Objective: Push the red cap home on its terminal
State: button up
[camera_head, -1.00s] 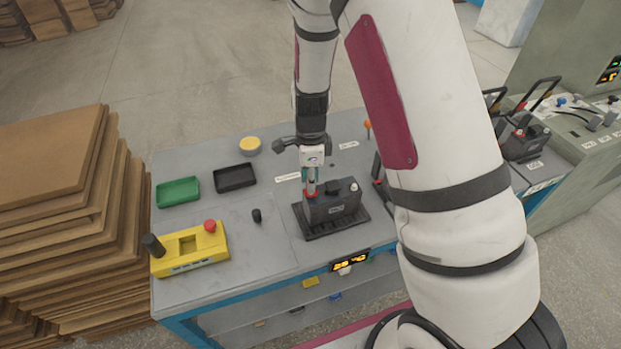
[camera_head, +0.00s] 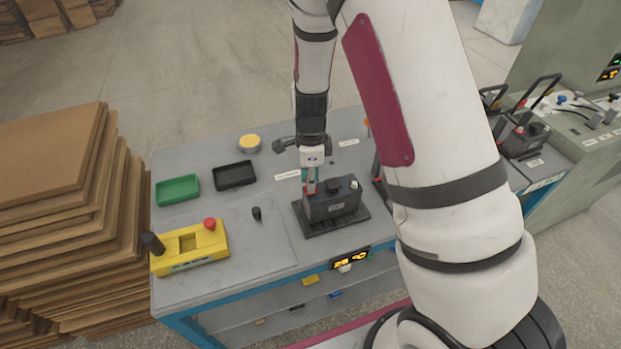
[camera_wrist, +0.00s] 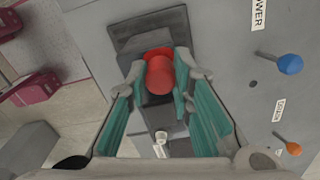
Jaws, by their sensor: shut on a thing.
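The red cap (camera_wrist: 160,76) sits between the teal-padded fingertips of my gripper (camera_wrist: 158,90) in the wrist view, and the fingers are shut on it. The dark battery (camera_head: 335,204) stands on a black base plate (camera_head: 330,219) on the bench. In the head view my gripper (camera_head: 311,183) points down at the left end of the battery's top, with the cap low between its fingers. The terminal under the cap is hidden, so I cannot tell how far down the cap sits. A pale bare post (camera_wrist: 161,137) shows on the battery in the wrist view.
A yellow fixture (camera_head: 190,247) with a red button, a small black cap-like piece (camera_head: 257,213), green tray (camera_head: 178,190) and black tray (camera_head: 234,175) lie to the left. Blue (camera_wrist: 290,64) and orange (camera_wrist: 293,148) knobs stand beside the battery. Stacked boards (camera_head: 60,220) flank the bench.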

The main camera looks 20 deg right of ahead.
jog(key=shift+f, duration=0.5)
dwell(0.6)
jog(key=o, duration=1.3)
jog(key=shift+o, duration=0.2)
jog(key=shift+r, duration=0.1)
jog(key=shift+r+p, duration=1.25)
jog(key=shift+r, duration=2.2)
